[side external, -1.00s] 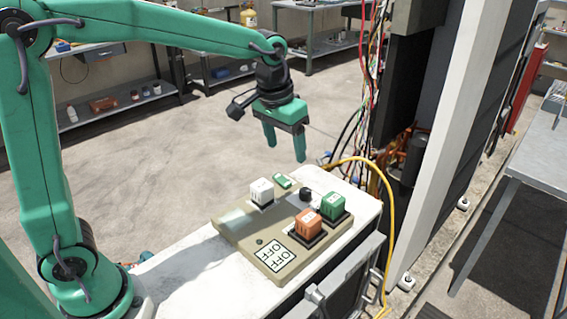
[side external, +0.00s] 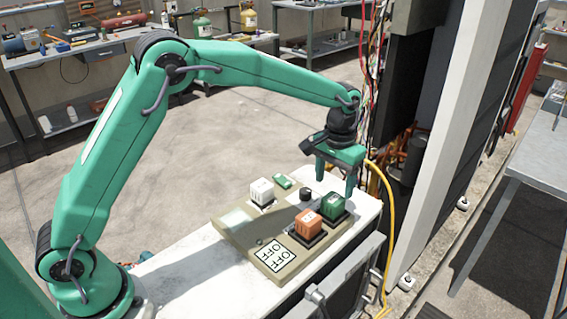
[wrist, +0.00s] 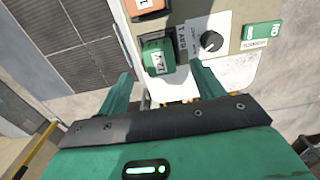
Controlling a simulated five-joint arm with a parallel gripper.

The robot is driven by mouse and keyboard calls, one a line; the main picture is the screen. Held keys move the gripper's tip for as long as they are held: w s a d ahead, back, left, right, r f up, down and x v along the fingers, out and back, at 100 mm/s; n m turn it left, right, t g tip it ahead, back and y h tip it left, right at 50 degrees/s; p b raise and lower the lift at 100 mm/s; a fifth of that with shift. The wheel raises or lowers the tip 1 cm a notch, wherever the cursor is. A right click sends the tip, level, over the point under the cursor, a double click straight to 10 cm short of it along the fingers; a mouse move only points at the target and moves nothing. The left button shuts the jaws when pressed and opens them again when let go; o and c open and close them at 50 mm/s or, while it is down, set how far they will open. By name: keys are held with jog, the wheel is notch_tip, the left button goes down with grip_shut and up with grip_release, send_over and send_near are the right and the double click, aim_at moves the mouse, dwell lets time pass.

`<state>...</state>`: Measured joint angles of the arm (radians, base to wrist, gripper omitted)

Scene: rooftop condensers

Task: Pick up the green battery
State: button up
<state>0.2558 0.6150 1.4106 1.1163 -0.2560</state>
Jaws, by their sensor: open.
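The green battery (side external: 333,205) is a small green cube with a white marking on top. It sits on a dark base at the far right corner of the beige panel (side external: 232,239). It also shows in the wrist view (wrist: 158,57), just ahead of the fingertips and between their lines. My gripper (side external: 334,186) is open and empty. Its fingers point down, close above and slightly behind the battery in the side view. In the wrist view my gripper (wrist: 160,73) has a finger on either side, apart from the battery.
An orange cube (side external: 307,222) stands close beside the green one. A white cube (side external: 262,191), a black knob (side external: 306,193) and a flat green piece (side external: 282,181) are also on the panel. A yellow cable (side external: 387,215) and loose wires hang at the right.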

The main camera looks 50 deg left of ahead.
aim_at(332, 199)
jog(key=shift+s+f, duration=0.15)
jog(key=shift+f, duration=3.8)
jog(key=shift+d+r, duration=0.1)
jog(key=c, duration=1.2)
jog(key=shift+r, duration=0.15)
jog(key=shift+r, duration=0.55)
jog(key=r, duration=0.3)
jog(key=shift+s+d+r, duration=0.1)
jog(key=shift+s+d, duration=0.15)
jog(key=shift+d, duration=0.05)
jog(key=s+d+r, duration=0.6)
jog(key=s+d, duration=0.1)
jog(key=shift+s+d+r, duration=0.2)
jog(key=shift+s+d, duration=0.05)
jog(key=shift+s, duration=0.15)
